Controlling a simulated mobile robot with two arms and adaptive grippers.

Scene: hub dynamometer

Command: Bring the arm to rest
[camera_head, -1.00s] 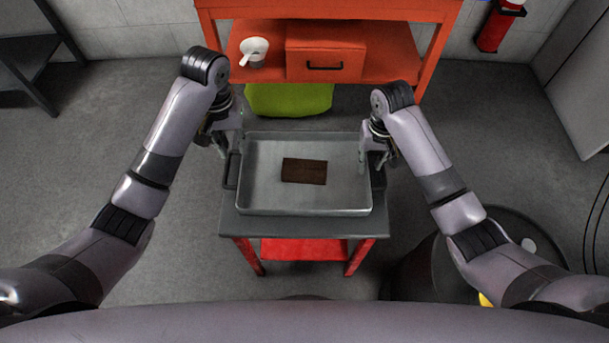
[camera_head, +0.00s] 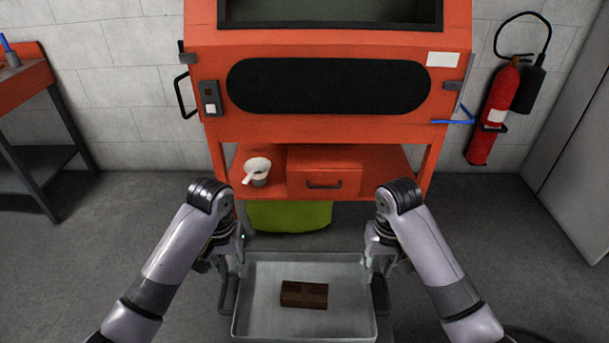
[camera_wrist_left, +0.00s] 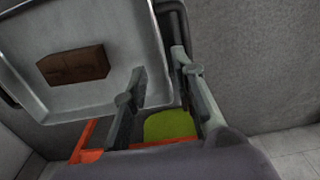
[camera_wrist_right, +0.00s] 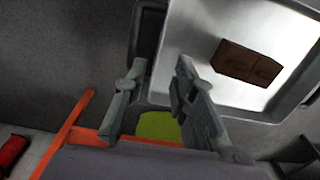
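My left gripper (camera_head: 230,258) is at the left side of a metal tray (camera_head: 255,325). My right gripper (camera_head: 380,255) is at the tray's right side. A dark brown block (camera_head: 304,294) lies in the tray. Whether any finger touches the tray cannot be told.
Behind the tray stands an orange cabinet (camera_head: 330,45) with a shelf holding a white scoop-like cup (camera_head: 257,170) and an orange drawer box (camera_head: 325,172). A green container (camera_head: 289,216) sits below. A fire extinguisher (camera_head: 492,115) hangs at right. Floor beside both arms is clear.

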